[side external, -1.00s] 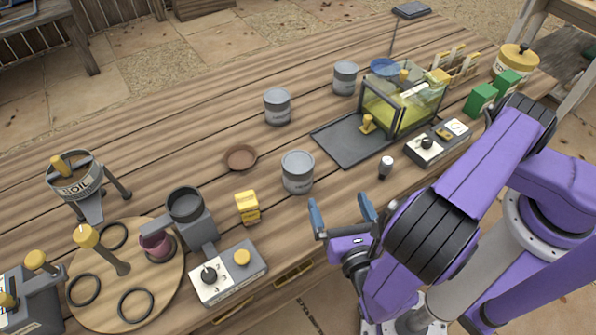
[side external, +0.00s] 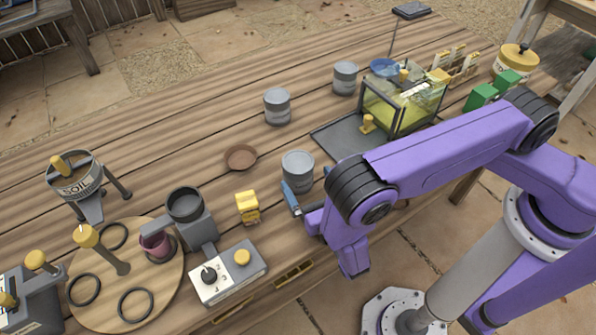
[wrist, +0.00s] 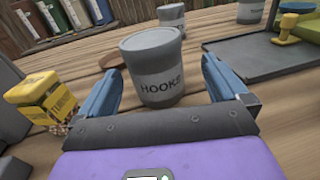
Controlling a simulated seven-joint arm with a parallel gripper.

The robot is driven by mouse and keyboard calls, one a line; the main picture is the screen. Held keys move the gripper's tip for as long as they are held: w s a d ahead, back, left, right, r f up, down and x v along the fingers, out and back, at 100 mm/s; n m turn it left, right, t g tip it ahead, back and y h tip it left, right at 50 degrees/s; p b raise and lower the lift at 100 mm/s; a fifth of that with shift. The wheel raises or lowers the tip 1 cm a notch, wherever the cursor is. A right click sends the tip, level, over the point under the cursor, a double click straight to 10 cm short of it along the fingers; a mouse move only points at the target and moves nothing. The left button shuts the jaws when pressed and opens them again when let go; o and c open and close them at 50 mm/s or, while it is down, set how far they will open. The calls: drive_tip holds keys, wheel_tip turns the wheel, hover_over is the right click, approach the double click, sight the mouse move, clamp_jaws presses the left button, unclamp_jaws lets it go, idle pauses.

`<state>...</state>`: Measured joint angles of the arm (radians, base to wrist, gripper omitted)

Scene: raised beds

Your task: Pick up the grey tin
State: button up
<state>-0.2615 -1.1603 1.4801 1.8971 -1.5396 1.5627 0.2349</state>
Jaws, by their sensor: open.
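The nearest grey tin (side external: 298,168) stands upright on the wooden bench. In the wrist view the tin (wrist: 153,62) carries a "HOOKS" label and sits ahead of my palm. My gripper (wrist: 160,82) is open, with one blue finger on each side of the tin; contact is not visible. In the side view my gripper (side external: 305,192) is low at the tin's near side, and its far finger is mostly hidden by my arm. Two similar grey tins stand farther back, one at the middle (side external: 277,107) and one by the glass box (side external: 345,78).
A yellow packet (side external: 247,207) stands left of my gripper. A brown dish (side external: 240,157) lies behind it. A grey mat (side external: 340,142) with a glass box (side external: 412,105) is at right. A control box (side external: 228,276) sits at the front. The bench's back left is clear.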

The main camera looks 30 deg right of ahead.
sight(295, 164)
drive_tip(key=shift+w+d+r, duration=0.15)
drive_tip(key=shift+w, duration=1.5)
drive_tip(key=shift+w+d+r, duration=0.1)
drive_tip(key=shift+w, duration=1.55)
drive_tip(key=c, duration=1.1)
